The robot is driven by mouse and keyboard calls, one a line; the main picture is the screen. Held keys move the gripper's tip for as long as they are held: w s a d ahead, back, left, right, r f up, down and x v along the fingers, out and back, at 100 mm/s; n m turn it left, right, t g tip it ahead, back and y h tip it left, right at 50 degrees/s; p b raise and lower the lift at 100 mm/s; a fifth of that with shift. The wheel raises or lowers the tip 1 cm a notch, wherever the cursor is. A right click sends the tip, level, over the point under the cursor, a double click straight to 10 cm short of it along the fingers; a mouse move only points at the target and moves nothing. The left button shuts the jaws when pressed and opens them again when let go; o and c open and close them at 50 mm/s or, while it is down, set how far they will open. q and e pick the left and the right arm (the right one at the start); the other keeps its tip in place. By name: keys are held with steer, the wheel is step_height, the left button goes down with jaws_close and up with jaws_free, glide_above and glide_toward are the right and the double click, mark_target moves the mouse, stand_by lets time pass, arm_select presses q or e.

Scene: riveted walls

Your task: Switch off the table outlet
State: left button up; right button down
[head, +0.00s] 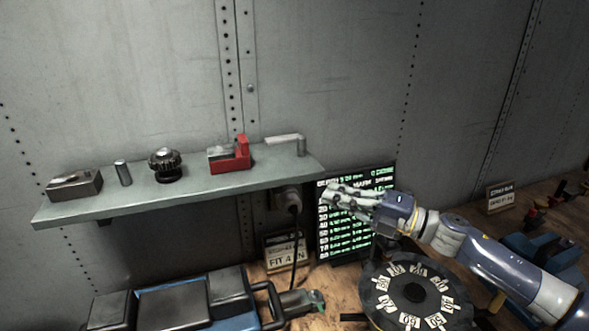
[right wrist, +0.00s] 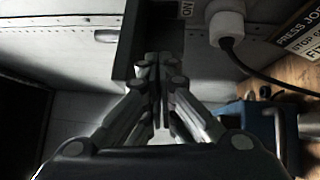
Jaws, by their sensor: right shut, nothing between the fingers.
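The table outlet (head: 288,198) is a grey box on the wall under the shelf's right end, with a plug and dark cable hanging from it. In the right wrist view, a white plug (right wrist: 227,28) sits right of a dark housing with a small label (right wrist: 187,9) that appears upside down. My right gripper (head: 328,193) is shut and empty, reaching in from the right, in front of the screen and near the outlet. Its fingertips (right wrist: 159,62) overlap the dark housing in the wrist view; I cannot tell whether they touch. The switch itself is not clearly visible. My left gripper is out of view.
A shelf (head: 203,186) holding several metal parts and a red block (head: 229,154) overhangs the outlet. A lit screen (head: 345,235) stands behind my right gripper. A numbered dial (head: 409,290), a sign (head: 287,252) and a blue-and-black device (head: 205,302) crowd the bench below.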

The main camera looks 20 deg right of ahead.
steer(key=p+x, duration=0.1)
steer(key=x, duration=0.2)
steer(key=p+x, duration=0.2)
steer(key=x, duration=0.2)
steer(key=w+d+p+x, duration=0.1)
steer(key=p+x, duration=0.1)
steer(key=x, duration=0.1)
steer(key=shift+w+a+r, duration=0.15)
steer(key=shift+w+r, duration=0.1)
steer(key=shift+r, duration=0.05)
steer(key=shift+w+p, duration=0.45)
steer(key=shift+w, duration=0.35)
steer(key=shift+w+r, duration=0.2)
steer(key=shift+w, duration=0.1)
steer(key=shift+s, duration=0.1)
steer(key=v, duration=1.2)
